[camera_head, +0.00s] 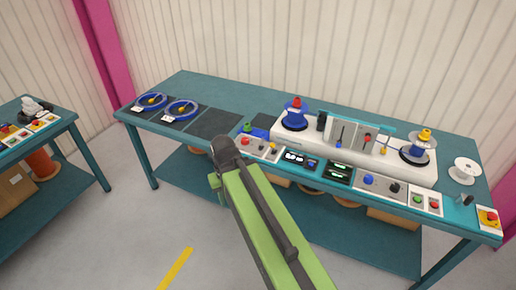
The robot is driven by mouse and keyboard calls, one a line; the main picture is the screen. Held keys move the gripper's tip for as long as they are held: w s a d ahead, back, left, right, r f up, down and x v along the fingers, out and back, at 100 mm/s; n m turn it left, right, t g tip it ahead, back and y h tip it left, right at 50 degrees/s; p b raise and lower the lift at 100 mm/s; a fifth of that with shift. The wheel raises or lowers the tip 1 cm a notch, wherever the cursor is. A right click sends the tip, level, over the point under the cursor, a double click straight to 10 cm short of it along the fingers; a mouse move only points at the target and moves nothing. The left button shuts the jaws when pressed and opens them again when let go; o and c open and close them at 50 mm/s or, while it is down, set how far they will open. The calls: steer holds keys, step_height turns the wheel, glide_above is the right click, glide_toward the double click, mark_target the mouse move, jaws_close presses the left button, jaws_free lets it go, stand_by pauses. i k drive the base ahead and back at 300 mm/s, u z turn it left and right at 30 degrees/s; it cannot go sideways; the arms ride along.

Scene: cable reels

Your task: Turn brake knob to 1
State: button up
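A teal workbench (220,92) carries a white reel-winding machine (310,145). A control panel on its front edge has a blue knob (368,180) and a black knob (394,187). The labels are too small to read, so I cannot tell which is the brake knob or where it points. My green arm rises from the bottom of the picture to a dark joint in front of the bench, left of these knobs. I cannot make out my gripper; it seems hidden behind or below the arm.
Red and green buttons (426,202) sit right of the knobs, and a red stop button (489,216) at the far right. Small displays (338,173) lie left. Blue reels (181,110) rest on dark mats. A white spool (465,170) stands right. Floor in front is clear.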

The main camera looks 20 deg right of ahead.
mark_target(244, 141)
steer(key=z, duration=0.05)
steer(key=i, duration=0.6)
steer(key=z, duration=0.55)
steer(key=i, duration=0.6)
steer(key=z, duration=0.05)
